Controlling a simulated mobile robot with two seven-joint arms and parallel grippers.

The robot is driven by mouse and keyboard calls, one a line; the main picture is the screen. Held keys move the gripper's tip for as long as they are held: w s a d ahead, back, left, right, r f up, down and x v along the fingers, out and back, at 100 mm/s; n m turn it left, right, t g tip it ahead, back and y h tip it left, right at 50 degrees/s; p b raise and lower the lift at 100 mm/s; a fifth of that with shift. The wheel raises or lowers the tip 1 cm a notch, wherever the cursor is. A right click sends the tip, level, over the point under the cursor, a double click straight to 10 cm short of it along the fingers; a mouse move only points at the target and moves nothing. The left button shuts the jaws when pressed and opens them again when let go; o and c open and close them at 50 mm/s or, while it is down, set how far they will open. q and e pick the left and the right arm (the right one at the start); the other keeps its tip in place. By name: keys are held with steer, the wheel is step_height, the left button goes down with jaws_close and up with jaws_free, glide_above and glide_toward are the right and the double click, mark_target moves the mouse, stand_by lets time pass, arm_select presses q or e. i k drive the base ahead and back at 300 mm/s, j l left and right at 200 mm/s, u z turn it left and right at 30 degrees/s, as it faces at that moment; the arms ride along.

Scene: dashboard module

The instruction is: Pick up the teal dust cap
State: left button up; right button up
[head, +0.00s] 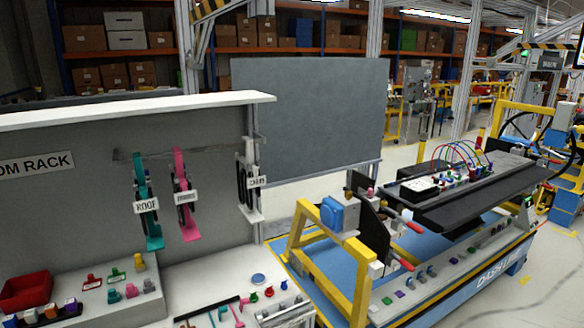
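A small teal piece (114,296) stands on the grey stepped block at the lower left, beside a pink piece (131,291). It is too small to tell for sure that it is the dust cap. Several small round caps lie on the white bench to the right, among them a green one (254,297), a red one (269,292) and a blue one (284,285). Neither of my grippers shows in the head view.
A red bin (26,291) stands at the bench's left end. A rack panel (75,210) with hanging teal and pink harnesses (186,209) rises behind the bench. A yellow frame (362,286) and the dark dashboard module (470,202) stand to the right.

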mark_target(114, 297)
steer(key=u, duration=1.25)
